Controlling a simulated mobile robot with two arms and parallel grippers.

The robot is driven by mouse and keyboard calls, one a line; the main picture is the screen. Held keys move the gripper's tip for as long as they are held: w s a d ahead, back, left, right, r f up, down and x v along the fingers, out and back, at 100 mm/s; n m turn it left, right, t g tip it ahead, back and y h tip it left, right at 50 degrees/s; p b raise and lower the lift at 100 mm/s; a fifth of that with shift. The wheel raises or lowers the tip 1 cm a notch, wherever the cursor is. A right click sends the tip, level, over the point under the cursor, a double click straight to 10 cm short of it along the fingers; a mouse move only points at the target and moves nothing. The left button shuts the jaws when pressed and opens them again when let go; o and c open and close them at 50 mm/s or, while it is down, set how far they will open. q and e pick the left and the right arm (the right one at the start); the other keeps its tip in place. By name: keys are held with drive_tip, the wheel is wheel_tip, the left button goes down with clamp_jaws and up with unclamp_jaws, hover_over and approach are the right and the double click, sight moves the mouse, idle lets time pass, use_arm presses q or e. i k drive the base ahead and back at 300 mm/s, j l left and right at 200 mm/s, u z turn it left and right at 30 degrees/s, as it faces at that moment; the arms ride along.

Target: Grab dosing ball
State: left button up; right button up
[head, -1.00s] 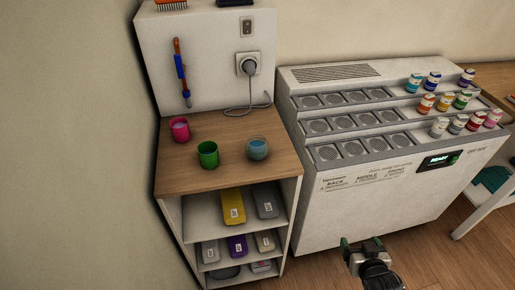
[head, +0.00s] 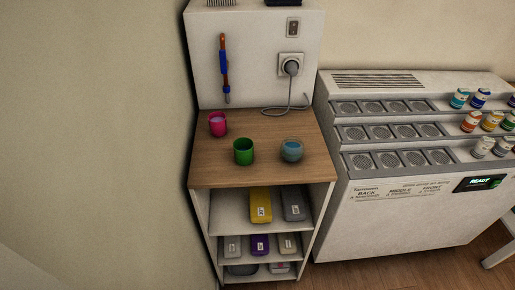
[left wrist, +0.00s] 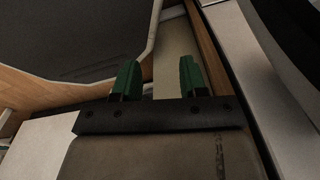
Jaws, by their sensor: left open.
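A round, bluish, see-through vessel (head: 291,150), which looks like the dosing ball, stands on the wooden top of the shelf unit (head: 222,176) in the head view. A green cup (head: 243,151) stands just left of it, and a pink cup (head: 217,124) stands farther back and left. My left gripper (left wrist: 158,80) shows in the left wrist view with its two green fingers apart and nothing between them. Neither gripper shows in the head view now. The dosing ball is not seen in the left wrist view.
A socket with a plugged-in cord (head: 291,66) is on the panel behind the cups. Yellow (head: 260,205), grey and purple containers fill the shelves below. A white machine (head: 400,215) with several round vents and small jars stands close on the right.

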sight(292, 149)
drive_tip(key=i+l+u, duration=0.1)
drive_tip(key=l+u, duration=0.3)
drive_tip(key=i+l+u, duration=0.1)
drive_tip(key=l+u, duration=0.65)
drive_tip(key=l, duration=0.5)
